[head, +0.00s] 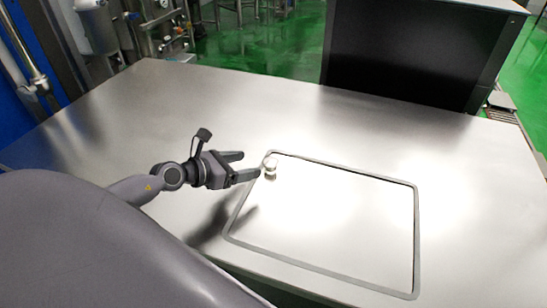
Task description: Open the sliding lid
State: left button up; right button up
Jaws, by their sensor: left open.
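A small round metal knob (270,167) stands up near the lid's far left corner. My left gripper (252,165) is open and comes from the left, just left of the knob. Its near fingertip is close to the knob; I cannot tell if they touch. Nothing is between the fingers. My right gripper is not in view.
The steel table top (180,105) around the lid is bare, with strong glare on the right. A dark cabinet (415,50) stands behind the table's far edge. Metal pipes and vessels (150,25) stand at the back left on a green floor (265,45).

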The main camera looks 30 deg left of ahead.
aim_at(272, 161)
pick_arm(q)
jog(key=shift+w+f, duration=0.2)
jog(key=shift+b+x, duration=0.55)
jog(key=shift+x, duration=2.8)
grip_shut()
